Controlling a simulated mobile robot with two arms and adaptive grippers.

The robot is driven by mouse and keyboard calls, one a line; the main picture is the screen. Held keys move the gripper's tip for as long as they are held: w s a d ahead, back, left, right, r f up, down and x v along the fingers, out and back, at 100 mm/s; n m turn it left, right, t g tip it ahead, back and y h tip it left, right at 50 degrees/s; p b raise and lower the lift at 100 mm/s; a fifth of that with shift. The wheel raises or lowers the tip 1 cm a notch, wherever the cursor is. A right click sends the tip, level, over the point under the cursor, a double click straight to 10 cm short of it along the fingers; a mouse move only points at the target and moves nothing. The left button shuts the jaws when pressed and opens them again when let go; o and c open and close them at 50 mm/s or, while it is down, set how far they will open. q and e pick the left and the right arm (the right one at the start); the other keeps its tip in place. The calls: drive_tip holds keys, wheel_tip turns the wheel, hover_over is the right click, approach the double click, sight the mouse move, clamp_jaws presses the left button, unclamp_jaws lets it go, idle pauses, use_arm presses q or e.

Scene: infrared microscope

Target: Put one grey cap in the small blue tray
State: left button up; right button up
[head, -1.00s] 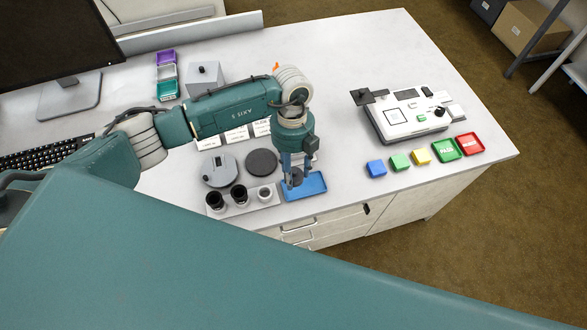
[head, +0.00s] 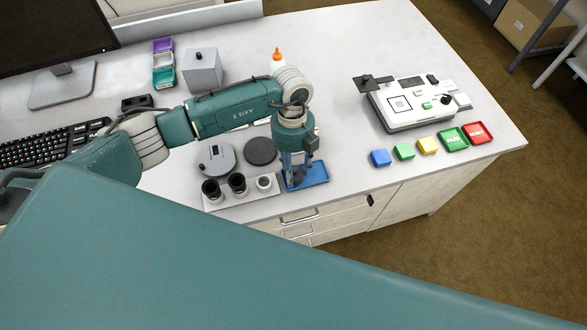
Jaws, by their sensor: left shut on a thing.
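The small blue tray (head: 318,174) lies near the front edge of the white desk. My left gripper (head: 297,177) points down over the tray and partly covers it. It is shut on a small grey cap, which shows only as a dark grey patch between the fingers. I cannot tell whether the cap touches the tray floor. My right gripper is not in view.
Left of the tray stands a light holder (head: 225,202) with black cups and a white one. Behind it are a grey disc (head: 216,159) and a dark disc (head: 261,151). A white instrument (head: 412,102) and several small coloured trays stand to the right.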

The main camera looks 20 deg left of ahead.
use_arm(q)
drive_tip(key=shift+s+f, duration=0.45)
drive_tip(key=shift+f, duration=0.15)
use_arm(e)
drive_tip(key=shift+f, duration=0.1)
use_arm(q)
drive_tip(key=o, duration=0.8)
drive_tip(key=shift+o, duration=0.2)
drive_tip(key=shift+w+f, duration=0.15)
drive_tip(key=shift+w, duration=0.15)
drive_tip(key=shift+d+r, duration=0.15)
drive_tip(key=shift+r, duration=0.05)
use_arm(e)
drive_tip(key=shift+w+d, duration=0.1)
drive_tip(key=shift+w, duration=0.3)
use_arm(q)
drive_tip(key=o, duration=0.5)
drive_tip(key=shift+w, duration=0.1)
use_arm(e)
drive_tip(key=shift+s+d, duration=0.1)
use_arm(q)
drive_tip(key=shift+r, duration=0.15)
